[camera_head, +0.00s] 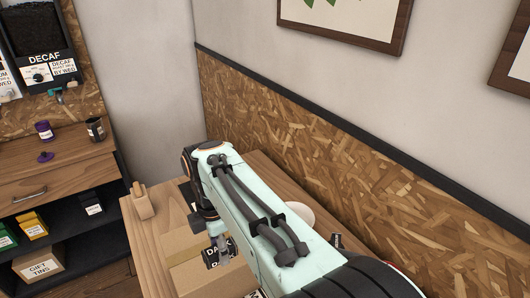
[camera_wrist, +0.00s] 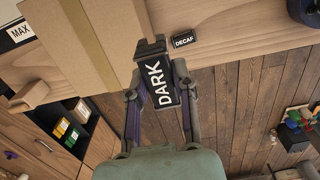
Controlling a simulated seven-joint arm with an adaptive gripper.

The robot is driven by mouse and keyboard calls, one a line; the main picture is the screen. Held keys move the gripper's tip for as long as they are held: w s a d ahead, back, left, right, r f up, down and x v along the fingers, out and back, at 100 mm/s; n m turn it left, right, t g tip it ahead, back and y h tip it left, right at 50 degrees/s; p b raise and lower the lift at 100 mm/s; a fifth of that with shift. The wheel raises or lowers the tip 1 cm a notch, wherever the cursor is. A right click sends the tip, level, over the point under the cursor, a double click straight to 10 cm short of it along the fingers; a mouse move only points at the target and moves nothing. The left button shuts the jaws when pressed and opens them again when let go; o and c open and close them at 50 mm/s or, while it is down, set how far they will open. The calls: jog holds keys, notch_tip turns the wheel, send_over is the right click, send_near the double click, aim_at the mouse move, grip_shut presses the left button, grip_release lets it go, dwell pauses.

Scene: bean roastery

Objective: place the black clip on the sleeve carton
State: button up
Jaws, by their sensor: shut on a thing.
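The black clip (camera_wrist: 157,86) carries the white word DARK in the wrist view. My gripper (camera_wrist: 158,80) is shut on it, one finger on each side. The cardboard sleeve carton (camera_wrist: 72,30) lies just beyond the clip in the wrist view; I cannot tell whether they touch. In the head view, my gripper (camera_head: 217,240) is over the carton (camera_head: 185,246), with black labelled pieces below it. My arm hides part of the carton there.
A small black DECAF tag (camera_wrist: 184,40) lies on the wooden table beside the carton. A wooden block (camera_head: 143,202) stands at the table's left edge. A pale round object (camera_head: 301,215) shows behind my arm. A shelf unit (camera_head: 60,200) stands left, the wall right.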

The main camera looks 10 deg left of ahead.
jog(key=w+a+f, duration=0.3)
jog(key=w+f, duration=0.1)
jog(key=f, duration=0.1)
jog(key=w+a+f, duration=0.2)
jog(key=shift+w+a+f, duration=0.3)
jog(key=shift+a+f, duration=0.05)
jog(key=shift+f, duration=1.5)
jog(key=shift+f, duration=0.2)
jog(key=o, duration=0.8)
jog(key=shift+r, duration=0.15)
